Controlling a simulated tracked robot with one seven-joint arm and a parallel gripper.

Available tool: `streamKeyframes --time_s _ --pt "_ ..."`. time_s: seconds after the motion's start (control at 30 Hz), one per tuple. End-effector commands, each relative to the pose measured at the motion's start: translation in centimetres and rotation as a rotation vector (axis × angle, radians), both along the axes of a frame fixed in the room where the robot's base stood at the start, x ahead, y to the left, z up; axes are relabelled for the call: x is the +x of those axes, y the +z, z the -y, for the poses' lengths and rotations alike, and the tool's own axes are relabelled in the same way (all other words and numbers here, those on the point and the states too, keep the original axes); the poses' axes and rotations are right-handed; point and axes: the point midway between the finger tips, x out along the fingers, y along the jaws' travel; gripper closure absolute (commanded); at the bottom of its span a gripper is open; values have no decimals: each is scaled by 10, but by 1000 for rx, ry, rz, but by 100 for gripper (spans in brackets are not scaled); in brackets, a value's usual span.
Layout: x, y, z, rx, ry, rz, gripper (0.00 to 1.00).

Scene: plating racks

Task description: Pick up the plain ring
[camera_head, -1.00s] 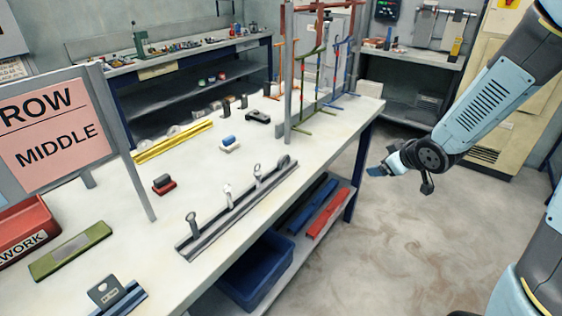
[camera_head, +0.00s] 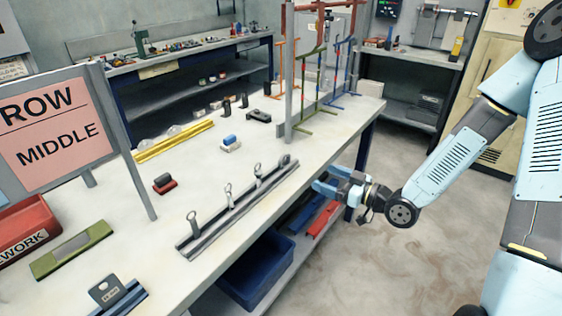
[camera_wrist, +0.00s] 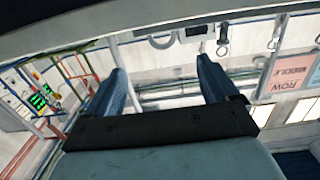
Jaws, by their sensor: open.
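A dark rail (camera_head: 240,207) lies along the table's near edge and holds several small upright ring pieces in a row. These include a near ring (camera_head: 192,218), a second ring (camera_head: 228,190), a third ring (camera_head: 258,171) and a far one. I cannot tell which is the plain ring. My gripper (camera_head: 327,181) is open and empty, to the right of the rail's far end, around the table edge. In the wrist view, its two blue fingers (camera_wrist: 160,78) stand wide apart. A ring (camera_wrist: 160,40) shows beyond the gap, with others to the right.
A hanging frame (camera_head: 288,90) with coloured hooks stands on the table behind my gripper. A pink sign (camera_head: 60,145) and red bin (camera_head: 28,225) are at the left. A blue crate (camera_head: 255,270) sits below. Small blocks and a yellow rail (camera_head: 175,142) lie farther back.

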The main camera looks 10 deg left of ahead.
Motion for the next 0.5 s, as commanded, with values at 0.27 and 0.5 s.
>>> streamKeyframes --time_s 0.27,0.5 --pt "16 -2 -42 1 5 0 13" --pt "29 -4 -71 -1 2 -1 13"
